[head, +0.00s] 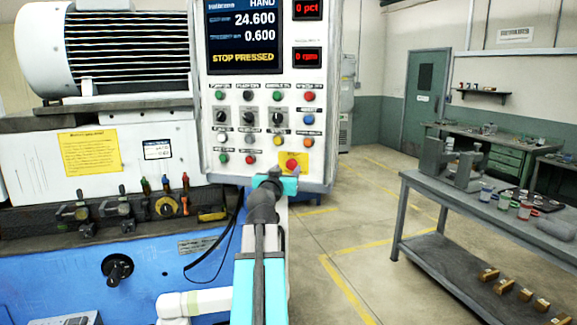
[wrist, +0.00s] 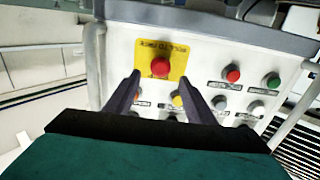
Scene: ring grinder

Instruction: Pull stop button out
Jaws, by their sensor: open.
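The stop button (head: 291,165) is a red knob on a yellow plate at the lower right of the control panel (head: 207,150). In the wrist view the red knob (wrist: 160,67) stands on its yellow plate (wrist: 178,52), beyond my fingertips and near the middle line between them. My gripper (wrist: 158,85) is open and empty, with its two dark fingers apart and pointing toward the panel. In the head view my gripper (head: 272,178) is just below and left of the knob. I cannot tell how far the fingertips are from it. The panel's screen (head: 243,36) reads "STOP PRESSED".
Other panel buttons, such as a red one (head: 249,158) and a green one (head: 224,158), sit close beside the stop button. The blue and white grinder (head: 130,265) fills the left. A grey table (head: 420,190) stands at the right, with open floor between.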

